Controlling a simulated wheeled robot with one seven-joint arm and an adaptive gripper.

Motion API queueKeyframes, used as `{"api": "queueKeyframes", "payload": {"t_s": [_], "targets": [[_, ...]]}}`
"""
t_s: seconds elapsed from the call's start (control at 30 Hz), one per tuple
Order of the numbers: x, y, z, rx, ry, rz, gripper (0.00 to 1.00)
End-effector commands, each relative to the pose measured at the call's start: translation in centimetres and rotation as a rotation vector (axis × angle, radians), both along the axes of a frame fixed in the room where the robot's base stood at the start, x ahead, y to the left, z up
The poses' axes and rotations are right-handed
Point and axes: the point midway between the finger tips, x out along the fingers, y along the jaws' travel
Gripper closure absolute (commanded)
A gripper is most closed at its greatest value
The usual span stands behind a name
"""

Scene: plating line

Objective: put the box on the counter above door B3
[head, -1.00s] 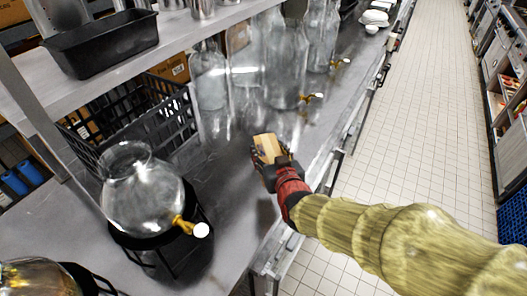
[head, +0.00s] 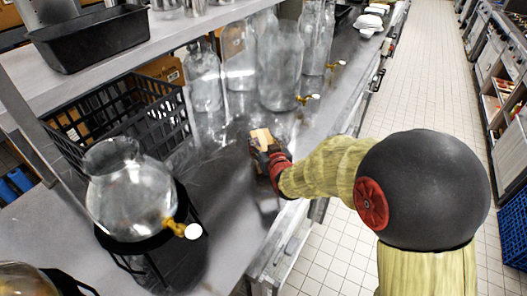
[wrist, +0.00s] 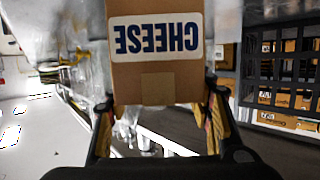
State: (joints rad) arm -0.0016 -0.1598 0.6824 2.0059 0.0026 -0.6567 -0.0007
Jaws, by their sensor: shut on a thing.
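My gripper (head: 266,157) is shut on a small brown cardboard box (head: 262,137) in the head view. In the wrist view the box (wrist: 157,80) sits between the two fingers, and a white label on it reads CHEESE, upside down. The gripper holds the box over the grey metal counter (head: 222,205); I cannot tell whether the box touches it. The counter fronts below are mostly hidden by my arm and the steep angle, and no B3 marking can be read.
A round glass dispenser (head: 130,195) on a black stand is at the left. A black crate (head: 125,115) and several tall glass jars (head: 281,70) stand behind. A shelf with a black pan (head: 90,38) overhangs the left.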

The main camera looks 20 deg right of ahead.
Motion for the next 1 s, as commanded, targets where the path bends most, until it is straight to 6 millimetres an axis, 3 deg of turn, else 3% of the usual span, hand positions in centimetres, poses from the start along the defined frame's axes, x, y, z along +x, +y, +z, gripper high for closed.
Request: {"api": "queueKeyframes", "payload": {"t_s": [0.23,0.67,0.7,1.0], "targets": [[0.3,-0.1,-3.1,0.000,-0.001,0.000,0.95],[0.3,-0.1,-3.6,0.000,-0.003,0.000,0.95],[0.2,-0.1,-3.7,0.000,0.001,0.000,0.47],[0.2,-0.1,-3.6,0.000,0.001,0.000,0.31]]}}
